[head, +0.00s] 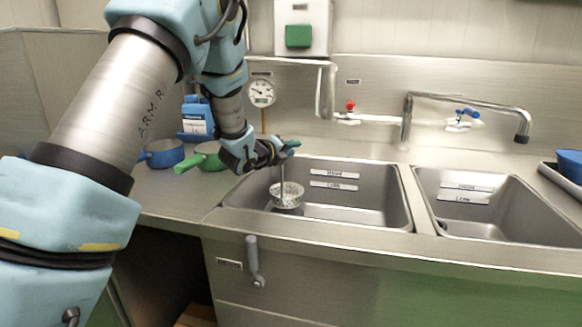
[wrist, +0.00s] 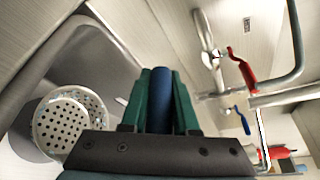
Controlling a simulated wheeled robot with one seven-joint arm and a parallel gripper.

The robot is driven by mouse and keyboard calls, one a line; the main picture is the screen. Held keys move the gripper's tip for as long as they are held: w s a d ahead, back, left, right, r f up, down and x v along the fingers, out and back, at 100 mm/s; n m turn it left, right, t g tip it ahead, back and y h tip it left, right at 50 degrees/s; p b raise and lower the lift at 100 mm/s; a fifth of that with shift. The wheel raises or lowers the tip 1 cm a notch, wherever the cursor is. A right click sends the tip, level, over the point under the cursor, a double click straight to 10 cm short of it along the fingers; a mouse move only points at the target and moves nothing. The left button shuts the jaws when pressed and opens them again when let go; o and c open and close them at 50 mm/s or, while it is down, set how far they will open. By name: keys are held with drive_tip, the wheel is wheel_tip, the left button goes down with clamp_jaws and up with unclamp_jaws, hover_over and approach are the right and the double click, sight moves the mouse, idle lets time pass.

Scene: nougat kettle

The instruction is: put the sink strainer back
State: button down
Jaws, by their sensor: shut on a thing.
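The sink strainer (head: 286,196) is a round, perforated metal basket with a thin upright stem. It hangs below my gripper (head: 288,148) inside the outline of the left basin (head: 382,220), near its left side. In the wrist view the strainer (wrist: 62,126) shows at the lower left. My gripper's green fingers (wrist: 160,100) are shut on a blue grip between them, which appears to be the top of the strainer's stem. I cannot tell whether the basket touches the basin floor. The left basin's drain is not visible.
The right basin (head: 500,207) is empty. A faucet (head: 407,118) and red-knobbed valve (head: 351,106) stand behind. A blue tub (head: 570,165) sits far right. A lever (head: 254,260) hangs in front.

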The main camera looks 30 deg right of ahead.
wheel_tip(320, 180, down, 4)
drive_tip(key=shift+r+p, duration=0.15)
drive_tip(key=shift+p, duration=0.15)
drive_tip(key=shift+f+b, duration=0.3)
drive_tip(key=c, duration=0.7)
unclamp_jaws()
drive_tip(key=shift+r, duration=0.15)
drive_tip(key=shift+a+r+p, duration=0.1)
drive_tip(key=shift+p, duration=0.2)
drive_tip(key=b+v, duration=0.2)
drive_tip(key=v, duration=1)
